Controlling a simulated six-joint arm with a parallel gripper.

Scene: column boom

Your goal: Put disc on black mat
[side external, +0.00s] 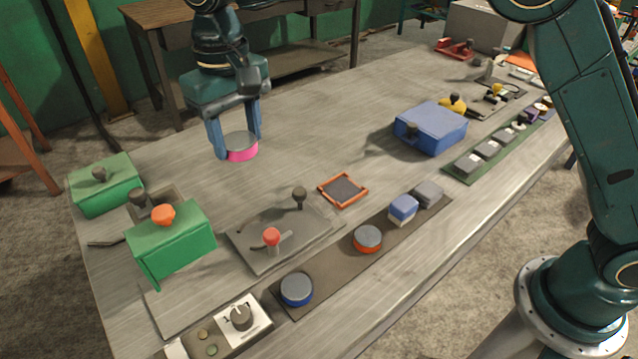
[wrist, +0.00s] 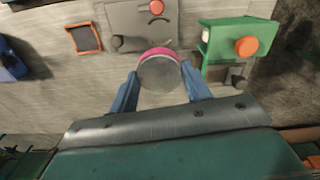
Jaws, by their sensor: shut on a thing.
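The disc (side external: 242,148) is round, with a grey top and a pink rim. My gripper (side external: 238,143) is shut on it, with one blue finger on each side. In the wrist view the disc (wrist: 160,76) sits between the fingertips. The black mat (side external: 343,190) is a small dark square with an orange rim, lying flat and empty on the table. It is right of and nearer the camera than my gripper in the side view. The mat (wrist: 84,38) also shows at the upper left of the wrist view. I cannot tell the disc's exact height above the table.
A grey plate (side external: 262,250) with a red knob and a dark knob lies beside the mat. Green boxes (side external: 172,244) stand at the left, a blue box (side external: 431,128) at the right. A brown strip (side external: 330,272) holds other discs and blocks. The table's middle is clear.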

